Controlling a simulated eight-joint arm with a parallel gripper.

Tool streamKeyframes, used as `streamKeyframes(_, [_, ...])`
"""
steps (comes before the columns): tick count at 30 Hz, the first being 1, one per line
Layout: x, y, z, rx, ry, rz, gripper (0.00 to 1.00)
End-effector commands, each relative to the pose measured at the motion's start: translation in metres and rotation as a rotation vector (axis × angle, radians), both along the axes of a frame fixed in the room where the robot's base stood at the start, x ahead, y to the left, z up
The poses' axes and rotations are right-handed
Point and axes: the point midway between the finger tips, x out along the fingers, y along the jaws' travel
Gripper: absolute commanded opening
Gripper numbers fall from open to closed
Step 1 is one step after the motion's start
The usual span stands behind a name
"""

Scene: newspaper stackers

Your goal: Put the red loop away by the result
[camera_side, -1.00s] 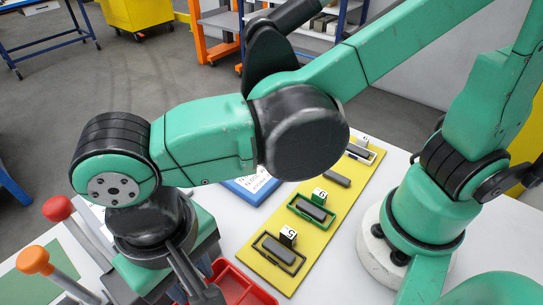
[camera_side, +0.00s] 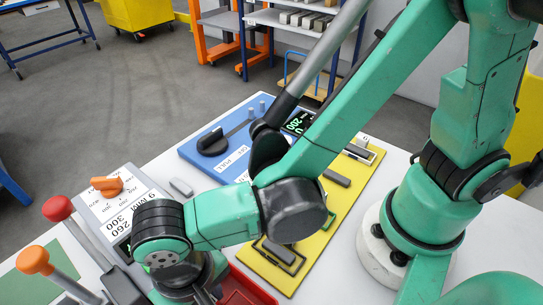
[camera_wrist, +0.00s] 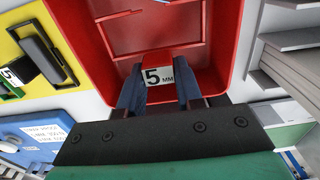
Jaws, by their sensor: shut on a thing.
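In the wrist view, my gripper (camera_wrist: 160,82) is shut on the red block of the red loop (camera_wrist: 158,57), which carries a white "5 MM" label. The thin red frame of the loop extends away from the fingers, over the floor of a red tray (camera_wrist: 227,45). Red on red makes it hard to tell whether the loop touches the tray floor. In the side view, part of the tray (camera_side: 250,290) shows at the bottom edge, mostly behind my arm. My fingertips and the loop are hidden there.
A yellow board (camera_side: 325,240) with dark bars and loops lies beside the tray; my arm covers part. A blue unit (camera_side: 205,152) with a black knob and a lit display stands behind. A light panel (camera_side: 120,205) has an orange knob. Red and orange levers (camera_side: 57,208) stand at left.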

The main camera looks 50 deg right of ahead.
Motion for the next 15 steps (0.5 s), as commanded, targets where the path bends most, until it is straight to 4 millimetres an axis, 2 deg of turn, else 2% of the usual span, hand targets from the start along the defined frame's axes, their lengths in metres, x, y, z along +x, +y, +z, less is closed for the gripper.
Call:
streamKeyframes(12, [0.0000, 0.0000, -0.0103, 0.000, 0.000, 0.000, 0.00])
streamKeyframes(13, [0.0000, 0.0000, -0.0103, 0.000, 0.000, 0.000, 0.33])
streamKeyframes(15, [0.0000, 0.0000, -0.0102, 0.000, 0.000, 0.000, 0.53])
